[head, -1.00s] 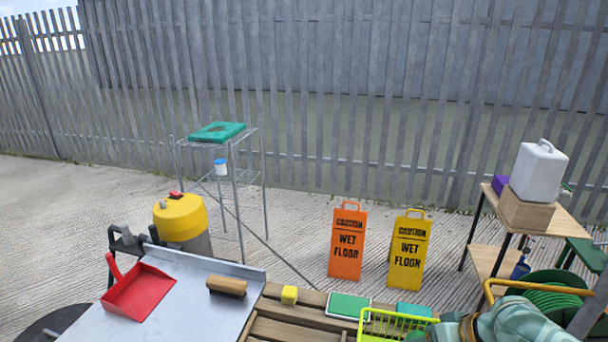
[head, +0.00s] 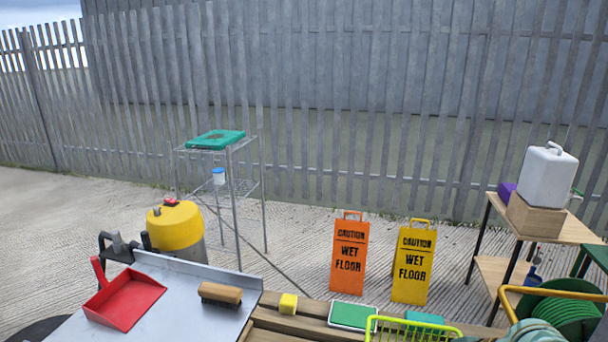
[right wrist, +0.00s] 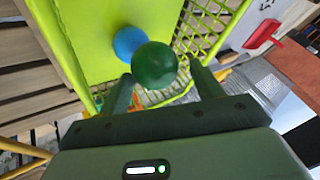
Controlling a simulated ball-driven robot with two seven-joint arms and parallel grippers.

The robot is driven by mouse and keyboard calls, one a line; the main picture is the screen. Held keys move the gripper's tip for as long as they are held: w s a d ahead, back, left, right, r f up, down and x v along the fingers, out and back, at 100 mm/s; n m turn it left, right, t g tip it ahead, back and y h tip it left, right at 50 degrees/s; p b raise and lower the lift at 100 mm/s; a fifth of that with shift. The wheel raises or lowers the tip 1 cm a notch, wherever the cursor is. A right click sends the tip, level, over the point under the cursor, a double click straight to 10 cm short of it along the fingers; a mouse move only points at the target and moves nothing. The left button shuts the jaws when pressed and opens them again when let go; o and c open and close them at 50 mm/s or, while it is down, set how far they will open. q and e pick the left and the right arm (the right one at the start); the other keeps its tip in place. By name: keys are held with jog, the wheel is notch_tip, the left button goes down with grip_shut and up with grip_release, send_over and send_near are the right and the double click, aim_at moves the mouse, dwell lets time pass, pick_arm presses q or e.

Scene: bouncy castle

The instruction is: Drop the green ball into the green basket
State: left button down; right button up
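The basket is bright yellow-green; its rim (head: 415,325) shows at the bottom edge of the head view. In the right wrist view its floor and mesh wall (right wrist: 215,25) lie beyond my right gripper (right wrist: 161,72). The dark green ball (right wrist: 154,66) shows just past and between the fingertips, in front of the basket. The fingers are spread, with a clear gap between the ball and the right-hand finger. I cannot tell whether the ball is in the air or resting. A blue ball (right wrist: 129,42) is in the basket, partly behind the green ball. My left gripper is not in view.
A metal-topped surface holds a red dustpan (head: 124,299) and a brush (head: 220,294). Two wet-floor signs (head: 349,256) stand behind. A green hose reel (head: 565,312) is at the right.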

jog(key=shift+o, duration=0.7)
